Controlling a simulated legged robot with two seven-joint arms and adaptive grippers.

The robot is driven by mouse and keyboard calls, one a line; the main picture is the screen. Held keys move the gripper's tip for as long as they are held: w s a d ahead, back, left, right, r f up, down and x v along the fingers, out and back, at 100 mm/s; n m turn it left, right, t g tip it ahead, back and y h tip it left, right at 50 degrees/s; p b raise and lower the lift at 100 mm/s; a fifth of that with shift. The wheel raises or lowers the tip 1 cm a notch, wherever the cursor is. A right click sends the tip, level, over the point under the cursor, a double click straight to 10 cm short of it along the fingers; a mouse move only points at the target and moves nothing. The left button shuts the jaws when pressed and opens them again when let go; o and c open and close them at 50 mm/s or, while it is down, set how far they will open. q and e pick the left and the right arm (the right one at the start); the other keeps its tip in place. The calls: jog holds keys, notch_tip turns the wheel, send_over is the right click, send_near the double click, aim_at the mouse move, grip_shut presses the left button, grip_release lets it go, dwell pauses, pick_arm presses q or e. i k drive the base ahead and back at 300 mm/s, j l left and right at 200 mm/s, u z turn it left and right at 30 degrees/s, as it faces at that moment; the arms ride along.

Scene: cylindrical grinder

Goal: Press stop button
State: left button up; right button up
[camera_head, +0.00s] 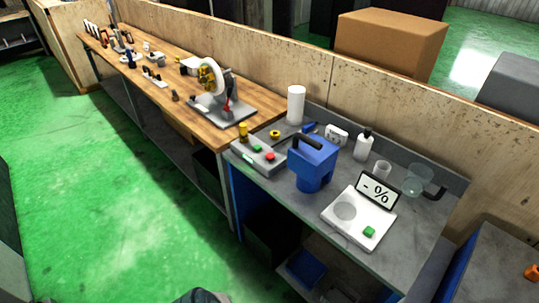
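A red button (270,156) sits on top of a grey control box (246,155) at the front left of the grey bench. A green button (257,148) is beside it, to its left. A yellow-topped piece (243,131) stands at the box's back left end. The red button is in plain sight, though no label can be read. Neither of my grippers shows in this view. Only a dark rounded part, probably mine, shows at the bottom edge.
A blue container (312,165) with a black handle stands just right of the control box. A white scale (343,225) with a "- %" display lies further right. A wooden bench (262,99) holds a grinder-like machine (222,95). Green floor in front is clear.

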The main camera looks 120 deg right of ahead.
aim_at(270, 156)
jog(key=z, duration=3.8)
